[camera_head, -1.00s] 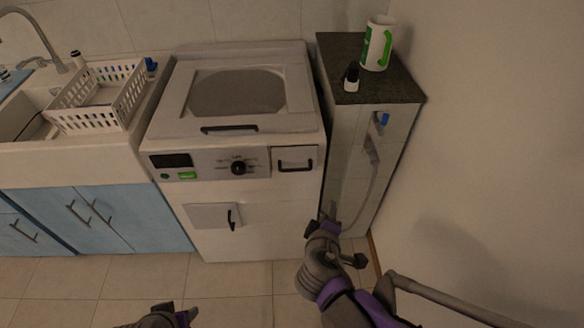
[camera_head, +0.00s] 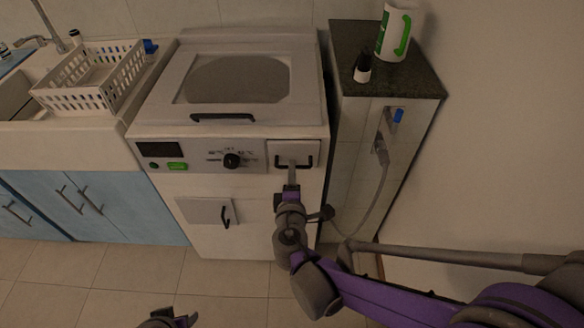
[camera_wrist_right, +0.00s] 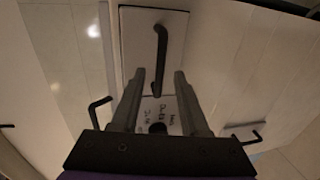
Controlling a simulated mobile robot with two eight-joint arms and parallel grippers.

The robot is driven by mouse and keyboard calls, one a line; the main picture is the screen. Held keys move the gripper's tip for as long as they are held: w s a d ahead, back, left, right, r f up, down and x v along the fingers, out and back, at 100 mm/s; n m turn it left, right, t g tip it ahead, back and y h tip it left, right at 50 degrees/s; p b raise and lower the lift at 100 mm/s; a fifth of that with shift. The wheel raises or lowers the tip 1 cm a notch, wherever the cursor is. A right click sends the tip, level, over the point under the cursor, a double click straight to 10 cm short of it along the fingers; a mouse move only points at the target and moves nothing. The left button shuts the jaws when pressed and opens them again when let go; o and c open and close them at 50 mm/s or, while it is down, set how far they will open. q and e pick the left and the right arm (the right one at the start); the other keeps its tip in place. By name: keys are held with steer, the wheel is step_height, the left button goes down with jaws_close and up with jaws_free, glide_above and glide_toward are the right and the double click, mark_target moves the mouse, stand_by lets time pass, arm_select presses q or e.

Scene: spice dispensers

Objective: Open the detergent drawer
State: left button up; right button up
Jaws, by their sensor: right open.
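The detergent drawer (camera_head: 309,148) is the small white front at the right end of the washer's control panel, with a dark handle; it looks closed. My right gripper (camera_head: 292,166) is in front of it, its fingers pointing at the handle. In the right wrist view the drawer front (camera_wrist_right: 178,40) and its black handle (camera_wrist_right: 162,50) are straight ahead. The open fingers (camera_wrist_right: 160,74) lie either side of the handle's near end in the picture; I cannot tell whether they touch it. My left gripper (camera_head: 170,320) shows only partly at the bottom edge.
The white washer (camera_head: 235,225) has a top lid with a handle, a dial and a lower hatch (camera_head: 205,210). A dark-topped cabinet (camera_head: 410,85) with a mug and a small bottle stands close on the right. A sink with a white basket (camera_head: 75,95) is on the left.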

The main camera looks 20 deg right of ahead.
mark_target(305, 153)
steer(key=shift+x, duration=1.75)
jaws_close()
